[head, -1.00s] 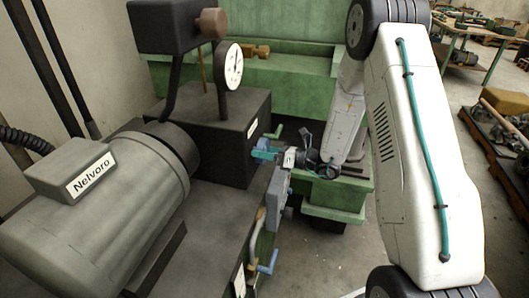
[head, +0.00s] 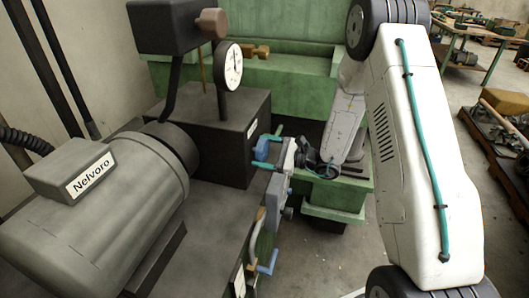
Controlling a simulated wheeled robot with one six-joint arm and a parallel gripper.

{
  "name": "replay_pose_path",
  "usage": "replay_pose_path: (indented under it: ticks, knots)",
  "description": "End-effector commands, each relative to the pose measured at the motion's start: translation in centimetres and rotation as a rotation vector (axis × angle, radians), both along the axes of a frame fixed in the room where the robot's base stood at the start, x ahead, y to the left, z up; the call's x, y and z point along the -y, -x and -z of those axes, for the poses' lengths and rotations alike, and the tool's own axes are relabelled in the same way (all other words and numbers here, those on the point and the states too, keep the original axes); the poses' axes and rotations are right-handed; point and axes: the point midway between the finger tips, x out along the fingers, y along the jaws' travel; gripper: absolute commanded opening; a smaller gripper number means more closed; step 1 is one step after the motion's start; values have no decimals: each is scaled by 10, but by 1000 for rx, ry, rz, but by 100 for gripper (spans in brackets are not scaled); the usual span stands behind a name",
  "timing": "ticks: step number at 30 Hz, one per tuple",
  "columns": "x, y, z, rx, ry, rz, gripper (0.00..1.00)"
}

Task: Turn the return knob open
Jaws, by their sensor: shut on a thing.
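The return knob, a small blue knob (head: 261,149), sits on the right face of the dark block (head: 225,150) under the gauge. My gripper (head: 266,153) reaches it from the right, with one teal finger above the knob and one below. It is shut on the knob, and the fingers partly hide it. The knob's exact angle is too small to tell.
A grey motor labelled Nelvoro (head: 105,215) fills the left. A round gauge (head: 229,66) stands above the block. Below my gripper are a grey-blue box (head: 277,188), a tan handle (head: 259,222) and a blue lever (head: 268,264). A green machine (head: 285,85) stands behind.

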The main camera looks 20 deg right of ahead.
Motion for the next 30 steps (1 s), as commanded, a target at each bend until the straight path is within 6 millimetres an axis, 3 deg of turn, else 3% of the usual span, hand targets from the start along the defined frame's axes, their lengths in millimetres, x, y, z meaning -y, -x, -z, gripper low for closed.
replay_pose_path:
  ticks: [30]
  knots:
    - [1, 0, -1, 750, 547, 0, 53]
